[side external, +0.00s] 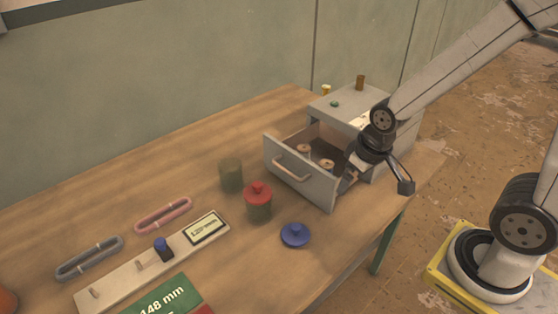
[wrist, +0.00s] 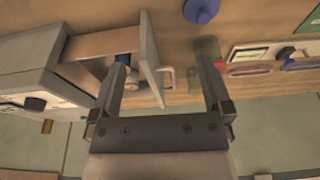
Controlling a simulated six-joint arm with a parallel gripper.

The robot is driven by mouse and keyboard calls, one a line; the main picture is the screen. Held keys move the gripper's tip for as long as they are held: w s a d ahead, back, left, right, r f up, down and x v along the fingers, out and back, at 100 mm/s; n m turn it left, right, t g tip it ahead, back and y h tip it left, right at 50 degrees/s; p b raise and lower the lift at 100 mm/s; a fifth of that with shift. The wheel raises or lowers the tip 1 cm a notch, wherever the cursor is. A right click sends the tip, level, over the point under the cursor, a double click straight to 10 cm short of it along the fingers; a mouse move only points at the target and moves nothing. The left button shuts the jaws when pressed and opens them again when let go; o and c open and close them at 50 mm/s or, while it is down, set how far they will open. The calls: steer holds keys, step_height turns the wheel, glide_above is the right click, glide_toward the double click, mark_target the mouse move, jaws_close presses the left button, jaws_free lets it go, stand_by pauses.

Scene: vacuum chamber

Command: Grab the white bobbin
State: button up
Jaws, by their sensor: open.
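The grey drawer (side external: 300,178) stands open from its cabinet. Two pale tan bobbins show inside it, one at the back left (side external: 304,148) and one nearer the middle (side external: 327,163); I cannot tell whether either is the white bobbin. My gripper (side external: 353,168) is low at the drawer's right side, its fingers largely hidden. In the wrist view my gripper (wrist: 163,62) is open and empty-looking, and the drawer front (wrist: 151,50) appears between its fingers. A pale and blue bobbin-like thing (wrist: 130,70) shows partly behind the left finger.
A red-lidded jar (side external: 258,202), a dark green jar (side external: 231,176) and a blue lid (side external: 295,235) stand before the drawer. A board with a display (side external: 207,229) lies at left.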

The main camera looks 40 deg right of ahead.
steer(key=w+d+f+m+g+y, duration=0.1)
steer(key=w+d+m, duration=0.2)
steer(key=w+m, duration=0.3)
steer(key=w+d+f+m+g, duration=0.1)
steer(key=w+d+m, duration=0.3)
steer(key=w, duration=0.5)
steer(key=m+y, duration=0.3)
steer(key=m, duration=0.8)
glide_toward(306, 147)
steer(key=x, duration=0.5)
steer(key=shift+d, duration=0.2)
steer(key=shift+w+a+f+n, duration=0.15)
steer(key=shift+a+f, duration=0.1)
steer(key=shift+f, duration=0.35)
steer(key=shift+s+a+f+n, duration=0.15)
steer(key=shift+a+f, duration=0.1)
steer(key=shift+f, duration=0.35)
steer(key=shift+w, duration=0.1)
steer(key=shift+t, duration=0.3)
steer(key=shift+x, duration=2.6)
steer(key=shift+a, duration=0.1)
steer(key=shift+r, duration=0.1)
steer(key=c, duration=1.3)
